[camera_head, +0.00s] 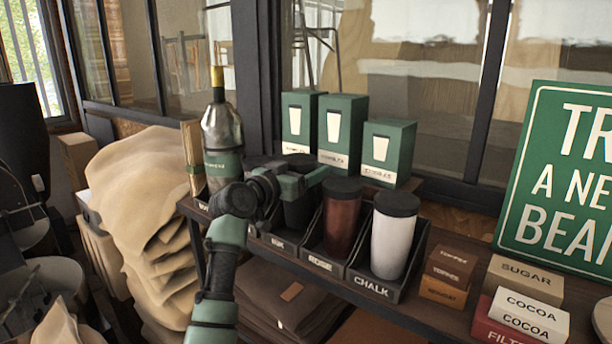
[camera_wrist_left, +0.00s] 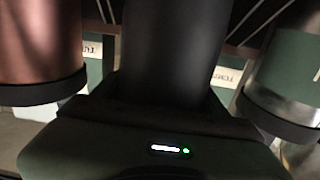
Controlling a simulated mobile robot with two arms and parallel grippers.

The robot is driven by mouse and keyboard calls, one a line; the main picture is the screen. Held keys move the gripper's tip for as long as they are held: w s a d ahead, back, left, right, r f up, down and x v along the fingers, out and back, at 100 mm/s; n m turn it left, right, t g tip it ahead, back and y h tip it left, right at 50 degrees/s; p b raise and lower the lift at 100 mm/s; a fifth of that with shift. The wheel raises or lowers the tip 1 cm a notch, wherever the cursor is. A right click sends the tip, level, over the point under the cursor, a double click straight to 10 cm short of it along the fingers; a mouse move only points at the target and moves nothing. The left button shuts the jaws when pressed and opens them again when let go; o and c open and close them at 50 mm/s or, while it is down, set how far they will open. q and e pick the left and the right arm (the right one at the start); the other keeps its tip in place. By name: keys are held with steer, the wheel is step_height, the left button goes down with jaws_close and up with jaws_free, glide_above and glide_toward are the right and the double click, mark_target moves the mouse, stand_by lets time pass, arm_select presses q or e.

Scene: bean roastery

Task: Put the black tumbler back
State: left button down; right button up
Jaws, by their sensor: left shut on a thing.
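The black tumbler (camera_head: 298,212) is upright at the rack slot labelled INK (camera_head: 278,242), left of the dark red tumbler. My left gripper (camera_head: 303,183) is shut on its upper part and hides much of it. Whether its base rests on the slot floor cannot be told. In the left wrist view the black tumbler (camera_wrist_left: 175,50) fills the middle, right in front of my left gripper (camera_wrist_left: 165,118). My right gripper is not in view.
The dark red tumbler (camera_head: 342,215) stands in the ROSE slot and the white tumbler (camera_head: 393,237) in the CHALK slot. A metal bottle (camera_head: 221,135) stands left. Green boxes (camera_head: 335,130) stand behind. Small boxes (camera_head: 522,280) and a green sign (camera_head: 565,180) are at right.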

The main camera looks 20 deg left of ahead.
arm_select(q)
step_height(320, 180, down, 3)
steer(key=shift+f, duration=0.1)
steer(key=shift+c, duration=0.7)
jaws_free()
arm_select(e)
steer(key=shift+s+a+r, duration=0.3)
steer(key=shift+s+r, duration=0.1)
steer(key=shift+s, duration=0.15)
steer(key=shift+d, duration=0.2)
arm_select(q)
steer(key=b+v, duration=0.6)
steer(key=v, duration=0.6)
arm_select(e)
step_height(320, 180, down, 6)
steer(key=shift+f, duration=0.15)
